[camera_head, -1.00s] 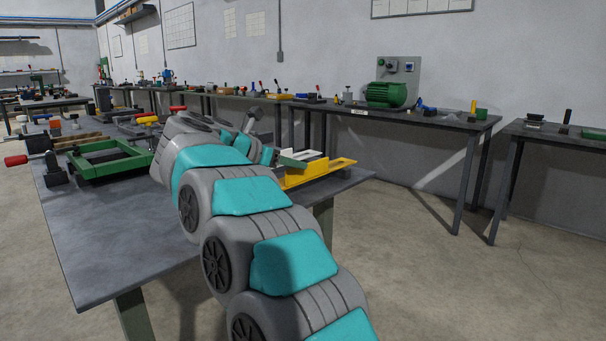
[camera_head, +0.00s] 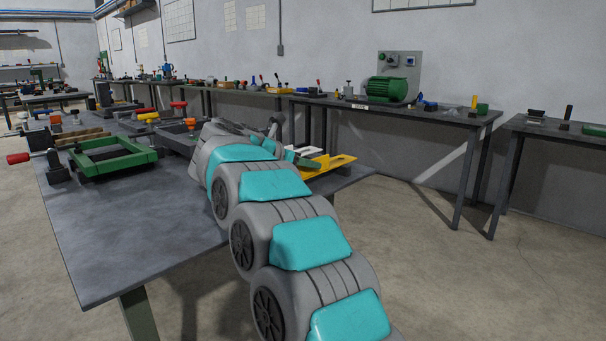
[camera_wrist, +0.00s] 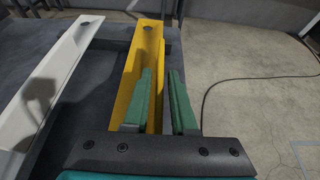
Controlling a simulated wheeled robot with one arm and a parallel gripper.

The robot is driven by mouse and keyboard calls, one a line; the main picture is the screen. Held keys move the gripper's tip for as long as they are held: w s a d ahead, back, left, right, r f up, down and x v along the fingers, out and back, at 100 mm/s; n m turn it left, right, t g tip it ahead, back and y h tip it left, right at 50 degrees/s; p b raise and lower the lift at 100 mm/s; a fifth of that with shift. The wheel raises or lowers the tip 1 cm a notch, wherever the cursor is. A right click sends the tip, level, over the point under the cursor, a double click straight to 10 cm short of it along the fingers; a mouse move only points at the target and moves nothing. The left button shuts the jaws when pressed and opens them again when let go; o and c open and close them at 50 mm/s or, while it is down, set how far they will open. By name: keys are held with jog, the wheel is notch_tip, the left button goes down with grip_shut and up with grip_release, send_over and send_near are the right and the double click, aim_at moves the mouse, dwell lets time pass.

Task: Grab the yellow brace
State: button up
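The yellow brace (camera_head: 338,161) is a long angle-shaped piece lying near the right edge of the workbench, partly hidden behind my arm in the head view. In the wrist view the yellow brace (camera_wrist: 135,80) runs away from my gripper, with a hole near its far end. My gripper (camera_wrist: 161,73) has two green fingers set apart. The left finger is over the brace's flat part and the right finger is beyond its right edge. The brace's upright wall appears to lie between them; contact cannot be told.
A white brace (camera_wrist: 55,75) lies parallel on the left. The workbench (camera_head: 110,245) has bare room at its near left. A green frame (camera_head: 115,160) and several clamps stand further back. A cable (camera_wrist: 215,85) lies on the floor at right.

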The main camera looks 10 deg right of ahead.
grip_shut()
dwell(1.0)
